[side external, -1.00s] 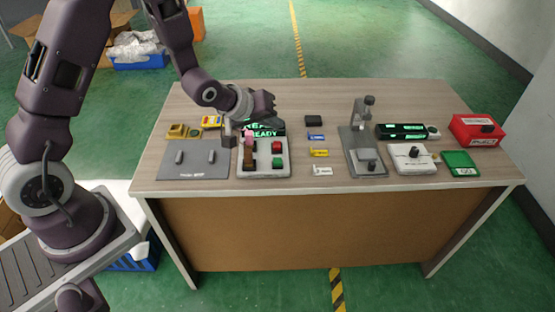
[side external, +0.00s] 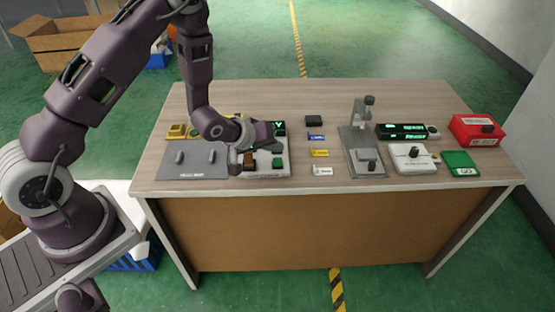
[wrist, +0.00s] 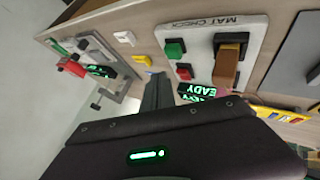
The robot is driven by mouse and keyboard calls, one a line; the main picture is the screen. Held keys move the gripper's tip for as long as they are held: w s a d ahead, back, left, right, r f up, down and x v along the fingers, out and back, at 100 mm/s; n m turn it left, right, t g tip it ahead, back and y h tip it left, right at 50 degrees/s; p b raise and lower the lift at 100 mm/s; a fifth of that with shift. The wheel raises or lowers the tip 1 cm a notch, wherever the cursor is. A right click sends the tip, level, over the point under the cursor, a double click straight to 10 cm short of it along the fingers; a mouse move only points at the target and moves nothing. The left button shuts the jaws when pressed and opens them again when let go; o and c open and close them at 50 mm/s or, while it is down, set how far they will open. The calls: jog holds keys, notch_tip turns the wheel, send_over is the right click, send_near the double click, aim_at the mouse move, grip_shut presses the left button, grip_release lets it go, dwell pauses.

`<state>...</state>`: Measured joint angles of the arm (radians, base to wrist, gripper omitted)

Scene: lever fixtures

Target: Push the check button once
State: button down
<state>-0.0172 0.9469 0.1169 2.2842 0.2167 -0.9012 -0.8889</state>
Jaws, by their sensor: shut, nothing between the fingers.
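The MAT CHECK panel (side external: 250,175) is a pale box on the left half of the table. It also shows in the wrist view (wrist: 200,30), with a green button (wrist: 175,48), a red button (wrist: 184,72) and a brown lever handle (wrist: 225,68). Which button is the check button I cannot read. The green button also shows in the side view (side external: 278,162); the red one is hidden there behind my gripper. My gripper (side external: 274,146) is shut and empty, low over the panel. In the wrist view its fingers (wrist: 157,80) appear beside the red button; contact is unclear.
A lit READY display (wrist: 198,92) stands at the panel's back. A grey plate with pegs (side external: 180,165) lies left of it. Small blue, yellow and white blocks (side external: 320,153) lie to the right, before a grey lever stand (side external: 362,150). The front table strip is clear.

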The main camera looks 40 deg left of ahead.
aim_at(275, 162)
jog(key=shift+f, duration=0.75)
jog(key=shift+f, duration=0.1)
dwell(1.4)
jog(key=shift+f, duration=0.3)
jog(key=shift+f, duration=0.45)
dwell(0.6)
jog(key=shift+r, duration=0.85)
jog(key=shift+r, duration=0.1)
jog(key=shift+r, duration=2.45)
